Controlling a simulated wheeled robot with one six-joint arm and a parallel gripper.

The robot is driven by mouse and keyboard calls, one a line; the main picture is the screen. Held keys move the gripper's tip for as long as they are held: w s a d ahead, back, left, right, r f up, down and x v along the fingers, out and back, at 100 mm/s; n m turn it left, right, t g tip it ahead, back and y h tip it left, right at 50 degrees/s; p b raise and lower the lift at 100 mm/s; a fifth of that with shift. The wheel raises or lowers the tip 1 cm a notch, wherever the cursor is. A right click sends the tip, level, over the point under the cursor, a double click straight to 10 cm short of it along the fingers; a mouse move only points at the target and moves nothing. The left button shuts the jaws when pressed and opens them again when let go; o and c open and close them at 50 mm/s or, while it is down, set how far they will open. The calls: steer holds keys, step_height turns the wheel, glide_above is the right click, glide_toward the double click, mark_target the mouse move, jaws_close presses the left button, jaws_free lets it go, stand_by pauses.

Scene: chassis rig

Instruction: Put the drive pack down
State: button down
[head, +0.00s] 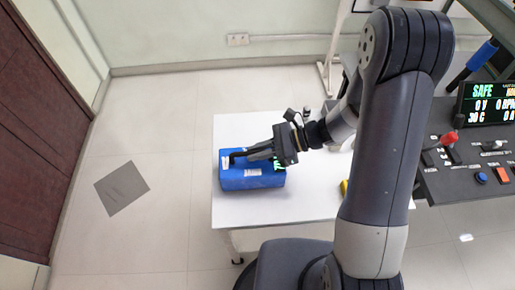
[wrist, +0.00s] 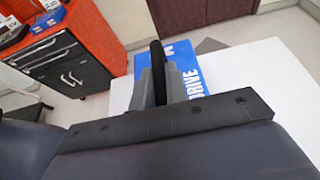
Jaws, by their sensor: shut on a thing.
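The drive pack (head: 252,180) is a blue box with white lettering, over the left part of the white tabletop (head: 290,214) in the head view. My gripper (head: 246,155) reaches over its top from the right and is shut on it. In the wrist view the blue side (wrist: 186,68) reads "DRIVE", and the gripper's grey fingers (wrist: 160,86) close around a black bar, apparently the pack's handle. The pack looks level. I cannot tell whether its underside touches the tabletop. Part of its top is hidden by the gripper.
A control console (head: 470,150) with a "SAFE" display stands at the right. A small yellow object (head: 344,188) lies on the table near my arm. A red cabinet (wrist: 75,50) shows in the wrist view. A grey floor square (head: 122,188) lies left. White tabletop is bare in front of the pack.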

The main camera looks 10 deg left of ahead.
steer(key=shift+f, duration=0.1)
steer(key=c, duration=1.4)
jaws_free()
steer(key=shift+d+r, duration=0.15)
steer(key=shift+r, duration=0.05)
steer(key=b+v, duration=0.2)
steer(key=v, duration=0.9)
steer(key=shift+d, duration=0.35)
